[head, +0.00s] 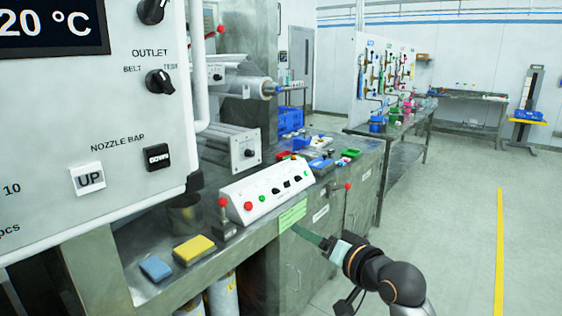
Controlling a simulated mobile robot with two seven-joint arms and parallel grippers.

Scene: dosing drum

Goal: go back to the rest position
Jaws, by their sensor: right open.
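My right gripper (312,238) is in the lower middle of the head view, in front of the machine's metal front edge. Its arm comes in from the lower right. The gripper is open, and I see nothing held in it. A green label (292,215) on the front edge is just behind and left of the fingers. I cannot tell whether the fingers touch the metal. My left gripper is not in view.
A white control box (268,189), a yellow sponge (194,250) and a blue sponge (156,268) sit on the metal counter. A large control panel (95,130) fills the left. The floor (450,220) at the right is clear, with a yellow line (500,250).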

